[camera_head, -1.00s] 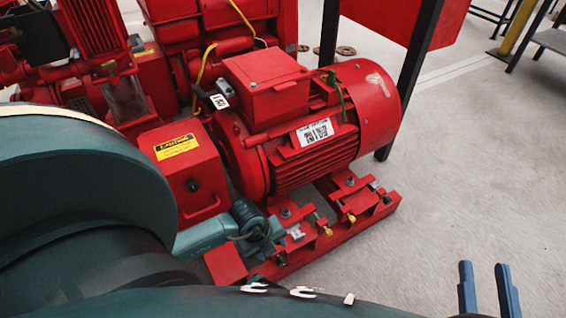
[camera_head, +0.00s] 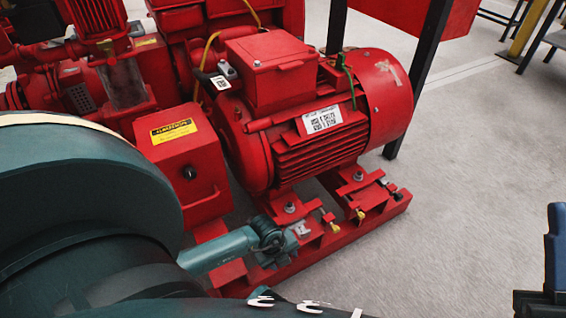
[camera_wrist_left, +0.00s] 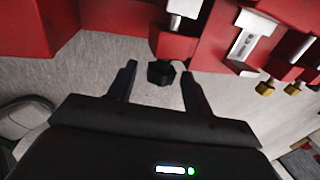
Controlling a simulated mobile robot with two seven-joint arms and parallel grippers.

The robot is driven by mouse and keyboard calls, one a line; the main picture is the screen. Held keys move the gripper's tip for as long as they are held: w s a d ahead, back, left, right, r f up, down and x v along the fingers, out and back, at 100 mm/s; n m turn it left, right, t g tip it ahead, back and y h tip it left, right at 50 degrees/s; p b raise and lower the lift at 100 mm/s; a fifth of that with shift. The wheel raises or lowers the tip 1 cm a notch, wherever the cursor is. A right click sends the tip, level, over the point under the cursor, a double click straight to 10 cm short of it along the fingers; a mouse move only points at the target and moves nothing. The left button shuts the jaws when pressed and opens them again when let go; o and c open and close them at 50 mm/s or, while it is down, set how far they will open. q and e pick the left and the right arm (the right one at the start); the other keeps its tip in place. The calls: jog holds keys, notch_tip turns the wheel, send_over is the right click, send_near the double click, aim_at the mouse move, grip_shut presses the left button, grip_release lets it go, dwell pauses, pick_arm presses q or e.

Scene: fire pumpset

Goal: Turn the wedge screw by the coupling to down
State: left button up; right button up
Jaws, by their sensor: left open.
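The wedge screw by the coupling shows in the left wrist view as a black hex head (camera_wrist_left: 162,72) below a red block with a pale metal shank above it. My left gripper (camera_wrist_left: 160,75) is open, with a dark finger on each side of the head. I cannot tell whether either finger touches it. In the head view my left gripper (camera_head: 274,243) is at the near end of the red base rail (camera_head: 345,232), just right of the coupling guard (camera_head: 182,160), and it hides the screw.
The red motor (camera_head: 315,130) stands above the rail. Brass-tipped screws (camera_head: 334,227) stick out of the rail, also in the left wrist view (camera_wrist_left: 265,88). A pale metal bracket (camera_wrist_left: 252,38) sits beside them. Grey floor (camera_head: 460,200) is clear to the right.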

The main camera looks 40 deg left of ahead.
pick_arm(q)
jog(key=shift+c, duration=0.3)
jog(key=c, duration=0.9)
pick_arm(e)
jog(key=shift+r, duration=0.15)
pick_arm(q)
jog(key=shift+s+t+p, duration=0.15)
jog(key=shift+t+p, duration=0.2)
jog(key=shift+t, duration=0.05)
jog(key=shift+h, duration=0.3)
jog(key=shift+t+h, duration=0.3)
jog(key=shift+t, duration=0.6)
pick_arm(e)
jog(key=shift+w+f+m+h, duration=0.25)
jog(key=shift+f+m+h, duration=0.65)
jog(key=shift+h, duration=0.1)
pick_arm(q)
jog(key=o, duration=1)
jog(key=shift+c, duration=0.2)
pick_arm(e)
jog(key=shift+s+r, duration=0.15)
jog(key=shift+r, duration=0.05)
